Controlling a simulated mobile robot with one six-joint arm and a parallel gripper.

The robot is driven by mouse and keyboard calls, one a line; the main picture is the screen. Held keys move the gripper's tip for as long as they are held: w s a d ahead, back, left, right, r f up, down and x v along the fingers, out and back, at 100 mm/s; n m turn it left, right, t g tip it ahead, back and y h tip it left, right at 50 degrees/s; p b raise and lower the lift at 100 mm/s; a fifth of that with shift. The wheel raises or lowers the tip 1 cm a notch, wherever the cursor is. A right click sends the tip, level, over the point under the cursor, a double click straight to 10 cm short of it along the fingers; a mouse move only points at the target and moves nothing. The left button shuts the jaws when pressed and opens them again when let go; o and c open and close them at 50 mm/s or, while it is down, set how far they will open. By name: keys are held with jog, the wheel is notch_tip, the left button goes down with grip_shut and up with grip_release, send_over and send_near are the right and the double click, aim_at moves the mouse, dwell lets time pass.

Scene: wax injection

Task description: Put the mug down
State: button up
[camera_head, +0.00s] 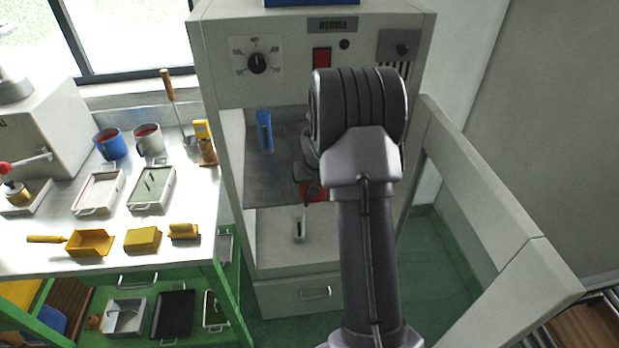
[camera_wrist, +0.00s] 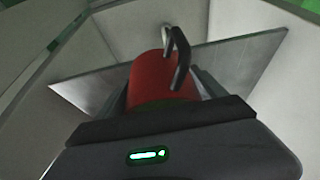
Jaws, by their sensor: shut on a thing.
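A red mug (camera_wrist: 160,82) is in my gripper (camera_wrist: 163,100) in the wrist view. A dark loop, which looks like its handle, stands up at its far side. In the head view a small red part of the mug (camera_head: 318,193) shows below my gripper (camera_head: 306,178); my arm hides the rest. The gripper is shut on the mug in front of the open bay of the grey cabinet (camera_head: 227,150). The grey metal shelf (camera_head: 262,185) lies behind and below it. I cannot tell whether the mug touches the shelf.
The workbench (camera_head: 195,215) at left holds a blue mug (camera_head: 110,145), a grey mug (camera_head: 148,140), trays and yellow blocks. A pale frame (camera_head: 480,205) stands at right. The shelf's left part is clear.

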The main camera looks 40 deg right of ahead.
jog(key=w+d, duration=0.2)
jog(key=w, duration=0.1)
jog(key=w+d+b, duration=0.1)
jog(key=w, duration=0.1)
jog(key=shift+w+d, duration=0.1)
jog(key=shift+f+b, duration=0.5)
jog(key=shift+f, duration=0.3)
jog(key=shift+r, duration=0.1)
